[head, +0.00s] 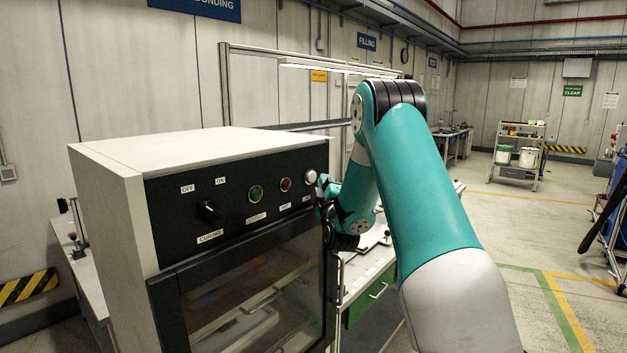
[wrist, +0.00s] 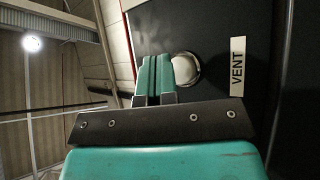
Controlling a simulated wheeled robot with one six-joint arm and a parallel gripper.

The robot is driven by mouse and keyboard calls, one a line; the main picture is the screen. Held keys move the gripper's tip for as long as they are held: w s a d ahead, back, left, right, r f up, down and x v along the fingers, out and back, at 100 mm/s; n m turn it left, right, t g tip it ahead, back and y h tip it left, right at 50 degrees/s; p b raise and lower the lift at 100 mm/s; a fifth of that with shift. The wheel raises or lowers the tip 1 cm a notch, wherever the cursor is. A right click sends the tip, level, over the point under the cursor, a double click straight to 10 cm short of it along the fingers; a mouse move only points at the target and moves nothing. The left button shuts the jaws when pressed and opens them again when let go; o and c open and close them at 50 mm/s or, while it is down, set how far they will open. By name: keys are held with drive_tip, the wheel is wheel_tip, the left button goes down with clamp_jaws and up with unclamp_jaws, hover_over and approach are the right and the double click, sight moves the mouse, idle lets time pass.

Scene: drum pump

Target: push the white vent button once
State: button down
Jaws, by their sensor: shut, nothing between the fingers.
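The white vent button (head: 310,176) sits at the right end of the dark control panel (head: 232,190). In the wrist view the round button (wrist: 186,69) shows beside the VENT label (wrist: 237,67). My gripper (wrist: 155,62) is shut and empty, its two green fingers together. Its tips are right beside the button and overlap its left edge in the wrist view; I cannot tell whether they touch it. In the head view my gripper (head: 323,184) is just right of the button, and the fingers are mostly hidden by the wrist.
The panel also has a black CURING knob (head: 210,211), a green button (head: 256,193) and a red button (head: 286,184). A dark glass door (head: 250,295) lies below. A workbench (head: 368,272) stands behind my wrist. The floor at the right is open.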

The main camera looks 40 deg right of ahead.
drive_tip(key=s+b, duration=0.5)
drive_tip(key=b, duration=0.1)
drive_tip(key=shift+d, duration=0.2)
idle(0.9)
